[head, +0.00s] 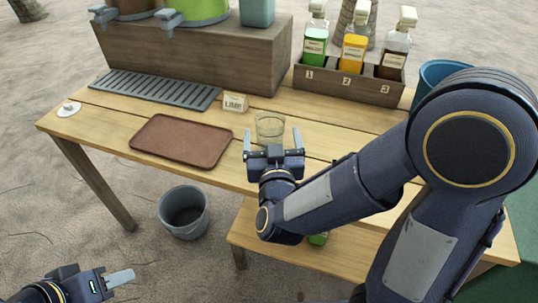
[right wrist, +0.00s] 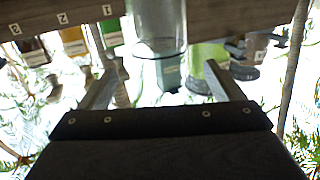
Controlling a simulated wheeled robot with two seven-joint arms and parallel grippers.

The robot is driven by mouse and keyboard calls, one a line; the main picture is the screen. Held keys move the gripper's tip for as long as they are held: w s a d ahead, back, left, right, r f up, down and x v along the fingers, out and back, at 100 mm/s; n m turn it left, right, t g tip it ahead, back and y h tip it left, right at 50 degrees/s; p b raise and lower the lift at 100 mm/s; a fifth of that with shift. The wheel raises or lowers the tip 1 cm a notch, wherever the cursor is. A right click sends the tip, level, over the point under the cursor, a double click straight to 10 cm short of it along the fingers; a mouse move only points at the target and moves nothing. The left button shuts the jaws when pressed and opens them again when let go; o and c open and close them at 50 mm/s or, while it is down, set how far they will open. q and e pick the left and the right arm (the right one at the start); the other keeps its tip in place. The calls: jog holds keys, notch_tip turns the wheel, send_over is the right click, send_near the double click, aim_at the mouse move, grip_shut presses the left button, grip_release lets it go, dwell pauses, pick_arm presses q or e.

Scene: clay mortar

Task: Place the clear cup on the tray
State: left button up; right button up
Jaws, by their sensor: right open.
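The clear cup (head: 269,127) stands upright on the wooden table, to the right of the tray. The brown rectangular tray (head: 180,142) lies flat and empty near the table's front edge. My right gripper (head: 272,134) is open, its fingers pointing at the cup, one on each side. In the right wrist view, which looks upside down, the cup (right wrist: 157,28) shows between and just past the open fingertips (right wrist: 158,78); contact cannot be told. My left gripper (head: 119,278) is low at the bottom left, away from the table; its opening cannot be made out.
A small "LIME" sign (head: 235,103) stands behind the cup and tray. A grey slatted drip tray (head: 150,90) lies further back. A numbered wooden rack (head: 346,84) holds several bottles at the back right. A grey bucket (head: 183,213) stands below the table.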

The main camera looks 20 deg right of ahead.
aim_at(269, 113)
jog(key=w, duration=0.2)
jog(key=w+d, duration=0.1)
jog(key=w, duration=0.4)
jog(key=shift+w+d+b, duration=0.25)
jog(key=shift+w+b, duration=0.05)
jog(key=c, duration=1.4)
